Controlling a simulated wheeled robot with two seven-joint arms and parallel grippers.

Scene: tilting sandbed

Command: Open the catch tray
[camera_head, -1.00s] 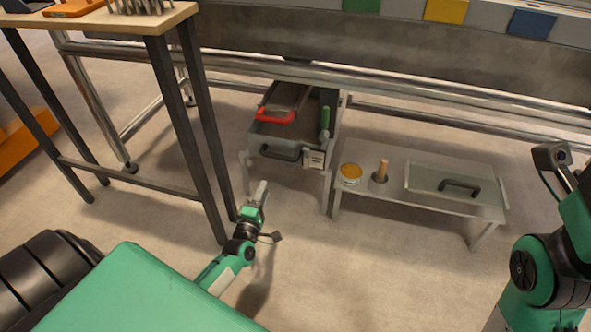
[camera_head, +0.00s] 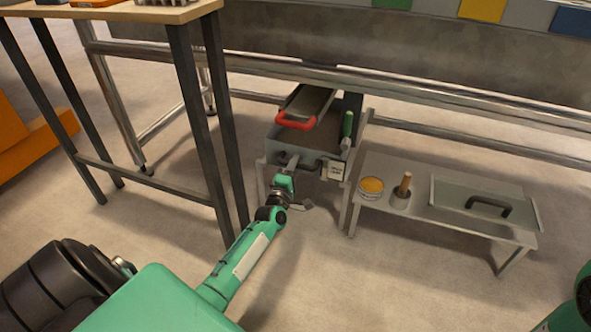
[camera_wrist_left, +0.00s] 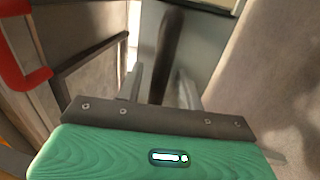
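The catch tray (camera_head: 273,147) is a grey drawer-like box on a low stand under the sandbed. Its front faces me and carries a dark bar handle, largely behind my gripper in the head view. The handle (camera_wrist_left: 170,45) shows clearly in the left wrist view. My left gripper (camera_head: 290,163) is at the tray front. In the wrist view its two fingers (camera_wrist_left: 160,88) are apart, with the handle between them and gaps visible beside it. My right gripper is out of view; only a bit of green arm shows at the lower right.
A red-handled pan (camera_head: 296,122) and a green-handled tool (camera_head: 347,124) are at the tray's top. A low bench (camera_head: 420,210) to the right bears a yellow-topped tin (camera_head: 371,186), a wooden-handled tool (camera_head: 402,187) and a lidded panel (camera_head: 460,198). Table legs (camera_head: 200,130) stand close to the left.

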